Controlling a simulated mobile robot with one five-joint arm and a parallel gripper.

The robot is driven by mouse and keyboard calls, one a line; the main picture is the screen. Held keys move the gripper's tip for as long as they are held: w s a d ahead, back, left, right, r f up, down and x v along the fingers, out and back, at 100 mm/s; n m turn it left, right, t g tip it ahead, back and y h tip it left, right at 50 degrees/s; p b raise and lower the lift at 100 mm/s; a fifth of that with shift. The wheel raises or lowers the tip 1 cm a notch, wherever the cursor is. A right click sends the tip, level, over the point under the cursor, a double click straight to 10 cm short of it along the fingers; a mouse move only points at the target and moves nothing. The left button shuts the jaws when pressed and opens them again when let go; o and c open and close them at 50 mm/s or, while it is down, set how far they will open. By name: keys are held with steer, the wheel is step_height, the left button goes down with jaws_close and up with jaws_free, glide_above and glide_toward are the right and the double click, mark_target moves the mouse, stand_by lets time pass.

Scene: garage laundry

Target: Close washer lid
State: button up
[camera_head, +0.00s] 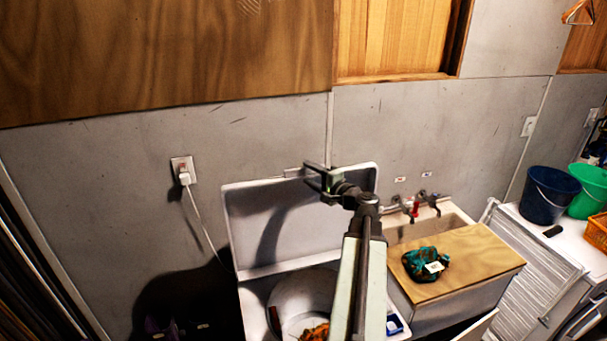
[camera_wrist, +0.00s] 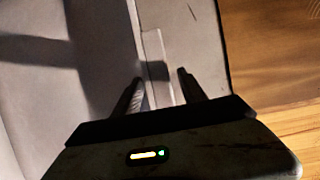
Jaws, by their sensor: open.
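The washer (camera_head: 257,310) stands at the lower middle of the head view, its round drum open with an orange-brown cloth (camera_head: 314,332) inside. Its white lid (camera_head: 245,235) is raised upright against the grey wall. My gripper (camera_head: 312,176) is at the upper part of the lid, right of its middle, with my arm reaching up across the washer. In the wrist view my gripper (camera_wrist: 158,85) is open, its two fingers apart, with the pale lid (camera_wrist: 100,25) filling the view beyond and left of them. I cannot tell whether the fingers touch the lid.
Right of the washer is a sink (camera_head: 445,222) with a wooden board (camera_head: 470,262) bearing a teal cloth bundle (camera_head: 424,262). A plug with a cord (camera_head: 184,178) is on the wall at left. Blue (camera_head: 548,194) and green (camera_head: 590,190) buckets stand far right.

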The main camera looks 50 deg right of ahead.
steer(key=shift+c, duration=0.9)
steer(key=shift+w+f, duration=0.1)
steer(key=shift+w, duration=0.15)
jaws_close()
